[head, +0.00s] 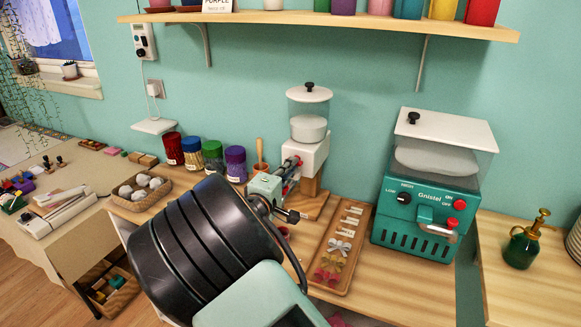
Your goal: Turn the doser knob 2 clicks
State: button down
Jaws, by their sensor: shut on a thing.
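The doser (308,155) is a white block on a wooden stand, with a clear hopper (309,108) of white powder and a white lid with a black knob on top. My gripper (290,168) reaches from the lower left to the front left of the white block. Its fingers are shut at the doser's front, where the doser knob sits. The fingers cover the knob, so its pointer and angle cannot be seen. My black arm links hide part of the worktop below.
A teal machine (425,205) stands further right. A shelf (330,20) hangs above.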

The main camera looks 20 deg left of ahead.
jog(key=m, duration=0.3)
jog(key=m+b, duration=0.1)
jog(key=m, duration=0.4)
jog(key=shift+f+b, duration=0.15)
jog(key=shift+b, duration=0.15)
jog(key=m+b, duration=0.2)
jog(key=m, duration=0.2)
jog(key=shift+m+b, duration=0.3)
jog(key=m+b, duration=0.3)
jog(key=m, duration=0.1)
jog(key=shift+m, duration=0.3)
jog(key=c, duration=2.4)
grip_release()
